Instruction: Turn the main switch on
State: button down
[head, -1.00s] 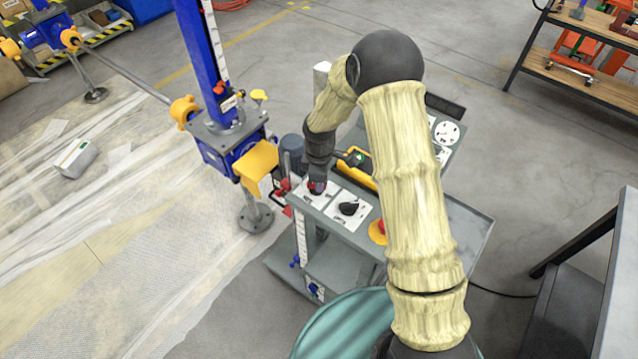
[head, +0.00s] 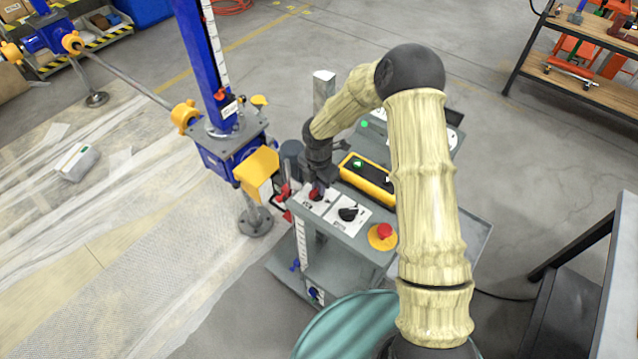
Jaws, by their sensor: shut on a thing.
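The main switch (head: 314,194) is a small red knob on a white plate at the left end of the grey control console (head: 350,240). My gripper (head: 318,187) points down over this plate and is shut on the knob. The fingers and wrist hide most of the knob, so I cannot tell its turned position.
A black rotary knob (head: 348,213) on a white plate sits just right of it, then a red emergency stop (head: 384,231) on yellow. A yellow control box (head: 375,186) lies behind. A blue screw jack (head: 207,70) stands to the left.

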jog(key=shift+w+r+n, duration=0.15)
jog(key=shift+n, duration=0.45)
jog(key=c, duration=1.4)
grip_release()
jog(key=shift+c, duration=0.2)
notch_tip(320, 180, up, 17)
jog(key=b, duration=0.3)
jog(key=shift+r, duration=0.15)
